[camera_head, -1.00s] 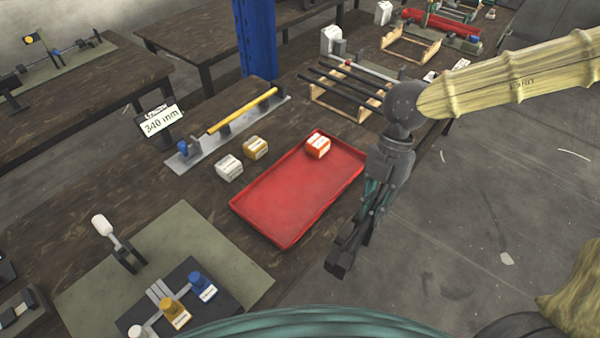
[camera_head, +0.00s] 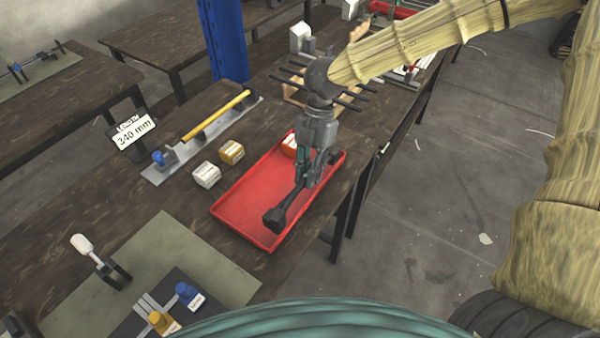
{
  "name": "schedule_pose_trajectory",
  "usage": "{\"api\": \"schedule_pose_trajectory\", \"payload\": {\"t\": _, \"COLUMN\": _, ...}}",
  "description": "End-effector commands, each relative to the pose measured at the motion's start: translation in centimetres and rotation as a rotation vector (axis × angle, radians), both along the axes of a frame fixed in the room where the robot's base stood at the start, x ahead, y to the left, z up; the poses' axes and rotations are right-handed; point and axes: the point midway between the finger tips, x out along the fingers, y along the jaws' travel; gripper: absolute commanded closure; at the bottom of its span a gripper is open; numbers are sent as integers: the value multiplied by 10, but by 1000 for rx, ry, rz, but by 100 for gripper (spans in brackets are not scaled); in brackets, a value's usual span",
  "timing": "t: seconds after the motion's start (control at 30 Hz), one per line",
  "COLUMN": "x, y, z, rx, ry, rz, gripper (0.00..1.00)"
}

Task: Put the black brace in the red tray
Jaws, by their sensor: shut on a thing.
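My gripper (camera_head: 308,180) is over the right side of the red tray (camera_head: 232,212). It is shut on the black brace (camera_head: 286,207), a dark bar with a blocky lower end. The brace slants down and to the left from the fingers, and its low end shows against the tray's front right part. I cannot tell whether the brace touches the tray floor. My gripper hides part of the tray's right side and part of the brace's upper end.
An orange-red labelled box (camera_head: 289,144) is in the tray's far end, partly hidden by my gripper. White (camera_head: 206,175) and tan (camera_head: 231,152) boxes stand left of the tray. A yellow rod (camera_head: 217,116) lies on a grey fixture behind. A green mat (camera_head: 165,250) lies at front left.

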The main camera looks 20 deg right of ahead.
Motion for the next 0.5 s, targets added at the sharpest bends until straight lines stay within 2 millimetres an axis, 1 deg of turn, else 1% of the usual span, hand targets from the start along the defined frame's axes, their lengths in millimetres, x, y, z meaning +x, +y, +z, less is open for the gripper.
{"api": "schedule_pose_trajectory", "payload": {"t": 0.03, "x": 6, "y": 3, "z": 0, "rx": -1, "ry": 1, "rz": 0, "gripper": 100}}
{"api": "schedule_pose_trajectory", "payload": {"t": 0.13, "x": 16, "y": 7, "z": -1, "rx": 0, "ry": 0, "rz": 0, "gripper": 100}}
{"api": "schedule_pose_trajectory", "payload": {"t": 0.4, "x": 28, "y": 14, "z": -3, "rx": 0, "ry": 1, "rz": 0, "gripper": 100}}
{"api": "schedule_pose_trajectory", "payload": {"t": 0.5, "x": 27, "y": 13, "z": -14, "rx": -1, "ry": 3, "rz": 1, "gripper": 100}}
